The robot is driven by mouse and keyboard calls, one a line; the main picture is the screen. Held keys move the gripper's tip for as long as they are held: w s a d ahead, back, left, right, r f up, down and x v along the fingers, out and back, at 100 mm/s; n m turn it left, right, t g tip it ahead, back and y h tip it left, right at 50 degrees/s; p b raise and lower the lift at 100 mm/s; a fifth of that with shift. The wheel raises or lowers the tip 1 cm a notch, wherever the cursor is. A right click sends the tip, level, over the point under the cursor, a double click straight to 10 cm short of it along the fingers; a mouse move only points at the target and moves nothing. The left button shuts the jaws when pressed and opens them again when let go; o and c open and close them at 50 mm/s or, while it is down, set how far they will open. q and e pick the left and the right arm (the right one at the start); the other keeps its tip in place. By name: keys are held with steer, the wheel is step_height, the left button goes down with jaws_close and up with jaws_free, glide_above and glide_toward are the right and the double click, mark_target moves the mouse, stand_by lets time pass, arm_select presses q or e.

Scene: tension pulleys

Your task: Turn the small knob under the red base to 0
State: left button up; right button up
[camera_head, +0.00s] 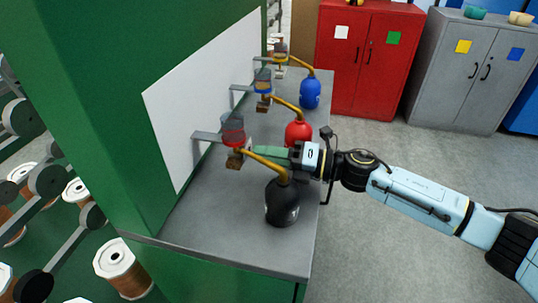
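The nearest pulley unit, with a reddish base (233,130), sits on a grey wall bracket beside the white panel. A small brown block-like knob (235,159) hangs under it, and its setting is too small to read. A yellow tube (262,164) runs from there to a black bottle (282,204). My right gripper (270,153) reaches in from the right, level with the knob and above the yellow tube. Its fingers point left and their tips end close to the knob; whether they touch it, or how wide they are open, I cannot tell. My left gripper is not in view.
A red bottle (299,131) and a blue bottle (310,93) stand on the grey table (215,235). Red (365,55) and grey (468,65) cabinets stand behind. The table's front is clear.

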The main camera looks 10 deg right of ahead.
steer(key=shift+c, duration=0.3)
jaws_close()
steer(key=shift+n, duration=0.3)
steer(key=n+b, duration=0.2)
steer(key=n, duration=0.1)
steer(key=shift+f, duration=0.1)
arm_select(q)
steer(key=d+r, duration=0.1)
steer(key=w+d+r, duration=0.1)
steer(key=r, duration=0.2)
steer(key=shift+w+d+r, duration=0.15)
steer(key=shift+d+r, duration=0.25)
arm_select(e)
steer(key=shift+n, duration=0.3)
steer(key=shift+o, duration=0.3)
jaws_free()
